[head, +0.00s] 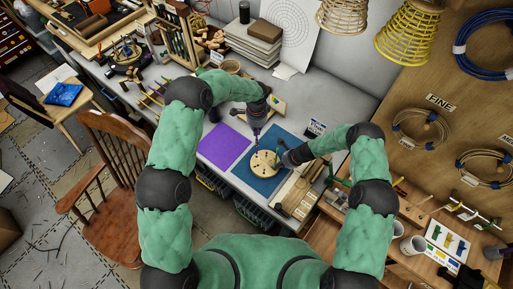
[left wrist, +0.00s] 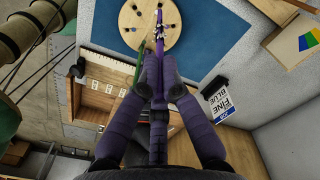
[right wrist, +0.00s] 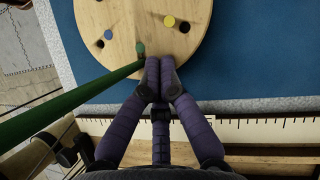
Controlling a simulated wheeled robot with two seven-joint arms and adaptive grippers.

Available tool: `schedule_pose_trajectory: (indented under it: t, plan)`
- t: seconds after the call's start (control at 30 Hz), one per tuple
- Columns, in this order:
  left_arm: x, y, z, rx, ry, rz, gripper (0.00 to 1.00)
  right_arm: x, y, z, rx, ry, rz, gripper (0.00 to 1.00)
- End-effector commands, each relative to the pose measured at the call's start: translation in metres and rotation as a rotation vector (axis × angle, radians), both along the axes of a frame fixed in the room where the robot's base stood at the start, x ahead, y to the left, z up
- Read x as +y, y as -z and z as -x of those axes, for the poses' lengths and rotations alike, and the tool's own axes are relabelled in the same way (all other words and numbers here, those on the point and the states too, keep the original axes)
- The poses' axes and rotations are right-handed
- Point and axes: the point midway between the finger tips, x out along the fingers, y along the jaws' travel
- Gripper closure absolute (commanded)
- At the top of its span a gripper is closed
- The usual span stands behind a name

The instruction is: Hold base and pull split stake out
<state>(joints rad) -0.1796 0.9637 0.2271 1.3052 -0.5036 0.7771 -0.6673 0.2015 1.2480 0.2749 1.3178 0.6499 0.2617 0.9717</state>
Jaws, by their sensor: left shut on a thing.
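The round wooden base (head: 262,166) lies on the blue mat (head: 268,187), with several coloured holes or pegs in its face. My left gripper (head: 257,134) is above the base. A green stake (right wrist: 75,95) also rises from the base. My right gripper (right wrist: 159,72) has its fingertips together at the near rim of the base (right wrist: 140,25); whether they press on it is unclear.
A purple mat (head: 223,146) lies left of the blue mat. A small card sign (head: 316,127) stands behind on the right. A wooden chair (head: 110,165) stands left of the bench.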

Motion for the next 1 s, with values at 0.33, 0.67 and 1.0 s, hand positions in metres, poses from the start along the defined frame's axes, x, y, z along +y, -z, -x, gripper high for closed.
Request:
schedule_pose_trajectory:
  t: [0.33,0.67,1.0]
  plan:
    - [0.000,-0.015,0.000,0.000,0.000,0.000,1.00,0.001,0.002,0.003,0.005,-0.002,0.000,1.00]
    - [-0.001,-0.023,0.000,0.001,0.000,0.000,1.00,0.001,0.002,0.003,0.005,-0.002,0.000,1.00]
    - [0.000,-0.024,0.000,0.000,0.000,0.000,1.00,0.001,-0.001,0.003,0.005,-0.002,0.000,1.00]
